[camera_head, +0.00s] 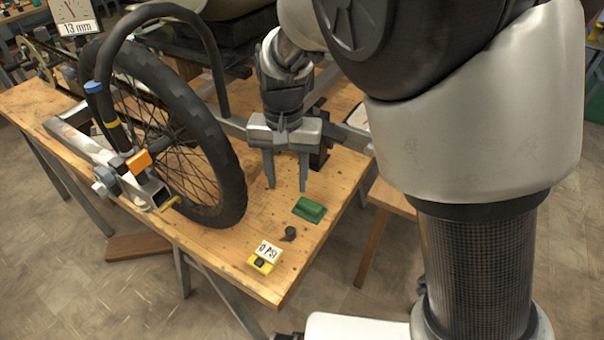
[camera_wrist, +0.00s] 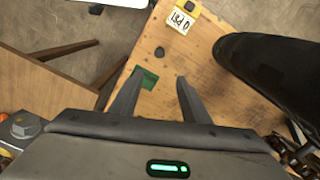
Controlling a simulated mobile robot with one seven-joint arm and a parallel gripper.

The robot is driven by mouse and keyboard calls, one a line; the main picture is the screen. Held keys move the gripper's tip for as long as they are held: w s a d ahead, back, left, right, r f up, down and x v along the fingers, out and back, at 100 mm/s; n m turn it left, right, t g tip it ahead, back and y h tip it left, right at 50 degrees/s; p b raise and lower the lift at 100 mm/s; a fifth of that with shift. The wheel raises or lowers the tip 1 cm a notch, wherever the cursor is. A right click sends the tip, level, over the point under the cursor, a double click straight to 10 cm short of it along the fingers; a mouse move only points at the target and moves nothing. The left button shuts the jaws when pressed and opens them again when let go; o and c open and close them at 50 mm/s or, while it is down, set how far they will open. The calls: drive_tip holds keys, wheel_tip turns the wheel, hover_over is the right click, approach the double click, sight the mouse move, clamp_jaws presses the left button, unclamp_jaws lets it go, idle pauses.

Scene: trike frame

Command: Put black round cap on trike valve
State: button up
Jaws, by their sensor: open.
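A small black round cap (camera_head: 290,233) lies on the wooden table near its front right edge. It also shows in the wrist view as a dark spot (camera_wrist: 159,51), beyond my fingertips. My gripper (camera_head: 287,188) is open and empty, fingers pointing down above the table, behind the cap in the head view. In the wrist view my gripper (camera_wrist: 160,77) has its two fingers spread wide. The trike's wheel (camera_head: 228,165) with a black tyre stands left of my gripper. I cannot make out the valve on it.
A yellow gauge reading 0 PSI (camera_head: 262,262) sits in front of the cap, by the table edge (camera_head: 283,298).

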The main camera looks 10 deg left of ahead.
drive_tip(key=b, duration=0.2)
hover_over(291, 228)
drive_tip(key=f, duration=1.1)
drive_tip(key=shift+w+a, duration=0.15)
drive_tip(key=shift+w, duration=0.05)
drive_tip(key=shift+s+f+b, duration=0.15)
drive_tip(key=shift+f+b, duration=0.25)
drive_tip(key=shift+f, duration=1)
drive_tip(key=shift+s+f+b, duration=0.15)
drive_tip(key=shift+f+b, duration=0.2)
drive_tip(key=shift+f, duration=1)
clamp_jaws()
